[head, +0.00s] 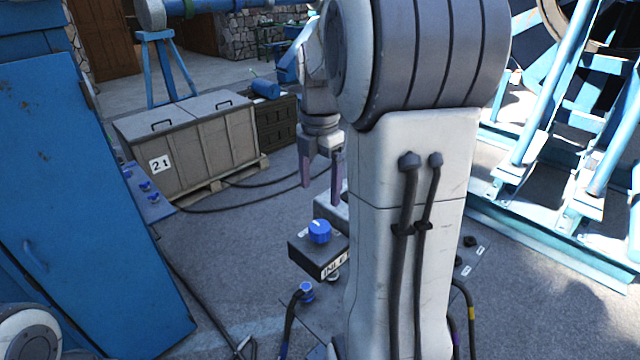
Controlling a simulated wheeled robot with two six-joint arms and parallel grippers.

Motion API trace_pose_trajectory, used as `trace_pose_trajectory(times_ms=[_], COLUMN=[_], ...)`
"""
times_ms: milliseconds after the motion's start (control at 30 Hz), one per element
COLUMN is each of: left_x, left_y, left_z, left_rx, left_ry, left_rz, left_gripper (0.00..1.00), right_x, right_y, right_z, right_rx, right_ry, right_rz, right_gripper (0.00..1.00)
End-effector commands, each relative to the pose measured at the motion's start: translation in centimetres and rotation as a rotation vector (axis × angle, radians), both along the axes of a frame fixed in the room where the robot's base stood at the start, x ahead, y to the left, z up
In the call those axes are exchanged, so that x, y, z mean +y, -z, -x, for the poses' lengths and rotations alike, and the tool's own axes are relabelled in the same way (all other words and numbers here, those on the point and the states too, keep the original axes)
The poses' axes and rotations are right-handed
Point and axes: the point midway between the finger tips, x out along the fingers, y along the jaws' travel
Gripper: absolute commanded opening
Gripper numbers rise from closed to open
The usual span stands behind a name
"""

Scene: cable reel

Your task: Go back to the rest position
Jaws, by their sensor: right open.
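My right gripper (321,184) hangs in the middle of the head view, pointing down, with its two purple-grey fingers apart and nothing between them. It is above and behind a dark box with a blue knob (319,231) and a partly readable label on its front. My large pale right arm stands in front and hides the right part of that box and the panel below it. My left gripper does not show; only a rounded pale part, probably of my left arm, shows at the lower left corner.
A blue cabinet (80,190) fills the left side. A grey crate (195,145) marked 21 stands on a pallet behind, beside a dark green box (277,122). A blue steel frame (570,150) stands at right. Black cables (240,210) cross the grey floor.

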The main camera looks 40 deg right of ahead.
Motion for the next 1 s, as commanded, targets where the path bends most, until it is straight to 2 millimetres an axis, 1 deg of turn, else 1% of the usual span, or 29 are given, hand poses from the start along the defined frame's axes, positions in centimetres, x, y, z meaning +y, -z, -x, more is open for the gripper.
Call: trace_pose_trajectory(times_ms=[300, 367, 433, 467, 567, 600, 667, 700, 767, 800, 867, 900, 967, 1000], left_x=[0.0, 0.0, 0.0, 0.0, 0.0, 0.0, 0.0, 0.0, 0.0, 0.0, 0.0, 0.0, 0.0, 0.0], left_y=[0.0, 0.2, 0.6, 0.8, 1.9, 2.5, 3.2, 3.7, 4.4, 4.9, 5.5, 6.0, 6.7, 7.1], left_z=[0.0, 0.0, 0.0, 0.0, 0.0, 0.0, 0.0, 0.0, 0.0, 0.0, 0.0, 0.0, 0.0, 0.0], left_rx=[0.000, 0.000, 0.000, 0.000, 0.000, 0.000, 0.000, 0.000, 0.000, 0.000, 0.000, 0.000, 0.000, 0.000], left_ry=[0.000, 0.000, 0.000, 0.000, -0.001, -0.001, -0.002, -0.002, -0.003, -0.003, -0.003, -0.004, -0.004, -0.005], left_rz=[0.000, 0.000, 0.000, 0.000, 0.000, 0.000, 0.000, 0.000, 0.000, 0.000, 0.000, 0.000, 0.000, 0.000], left_gripper=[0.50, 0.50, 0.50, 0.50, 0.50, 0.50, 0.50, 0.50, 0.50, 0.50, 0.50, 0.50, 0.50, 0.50], right_x=[0.1, 0.5, 1.9, 2.9, 7.4, 9.6, 12.9, 14.9, 17.9, 19.7, 22.3, 23.8, 25.8, 27.0], right_y=[0.1, 0.3, 0.8, 1.2, 2.9, 3.7, 5.0, 5.9, 7.1, 8.0, 9.3, 10.1, 11.5, 12.3], right_z=[0.0, -0.1, -0.4, -0.5, -0.7, -0.5, 0.0, 0.6, 1.7, 2.6, 4.1, 5.3, 7.2, 8.5], right_rx=[0.000, -0.001, -0.004, -0.005, -0.011, -0.014, -0.016, -0.016, -0.016, -0.014, -0.011, -0.006, 0.001, 0.006], right_ry=[0.001, 0.007, 0.030, 0.047, 0.134, 0.179, 0.256, 0.308, 0.389, 0.442, 0.523, 0.577, 0.657, 0.709], right_rz=[0.000, -0.001, -0.002, -0.004, -0.012, -0.017, -0.024, -0.029, -0.038, -0.045, -0.054, -0.059, -0.066, -0.071], right_gripper=[0.90, 0.90, 0.90, 0.90, 0.90, 0.90, 0.90, 0.90, 0.90, 0.90, 0.90, 0.90, 0.90, 0.90])
